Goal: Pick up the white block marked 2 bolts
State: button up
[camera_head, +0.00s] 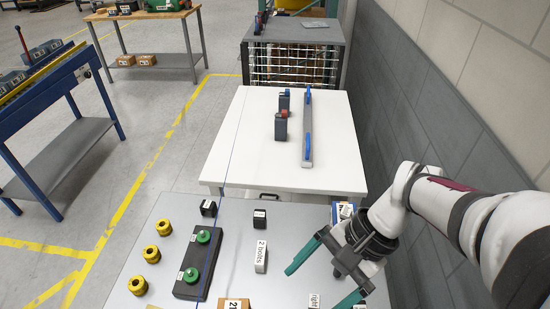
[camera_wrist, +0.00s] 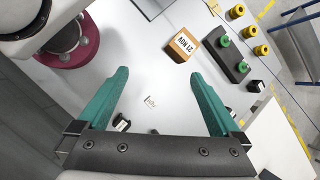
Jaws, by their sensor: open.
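The white block marked "2 bolts" (camera_head: 261,257) stands on the grey tabletop in the head view, right of the dark base with green knobs. My gripper (camera_head: 318,287) is to the right of the block and apart from it, with its teal fingers spread and nothing held. In the wrist view the open fingers (camera_wrist: 160,95) have bare tabletop and a small white label between them. I cannot make out the "2 bolts" block in the wrist view; the right finger may hide it.
The dark base (camera_head: 189,291) carries green knobs. Several yellow rings (camera_head: 151,254) lie left of it. Black blocks (camera_head: 259,217) stand behind the white block. A cardboard box (camera_wrist: 182,46) is near the front. A white table (camera_head: 250,150) stands beyond; a wall is at right.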

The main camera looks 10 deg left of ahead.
jog(key=w+f+m+y, duration=0.4)
jog(key=w+f, duration=0.2)
jog(key=w, duration=0.4)
jog(key=m+t+y, duration=0.2)
jog(key=m+y, duration=0.2)
jog(key=m, duration=0.1)
send_near(261, 256)
jog(key=x, duration=0.3)
jog(key=f+x, duration=0.1)
jog(key=x, duration=0.3)
jog(key=w+x, duration=0.1)
jog(key=x, duration=0.2)
jog(key=shift+a+f, duration=0.1)
jog(key=shift+f, duration=0.3)
jog(key=c, duration=1.1)
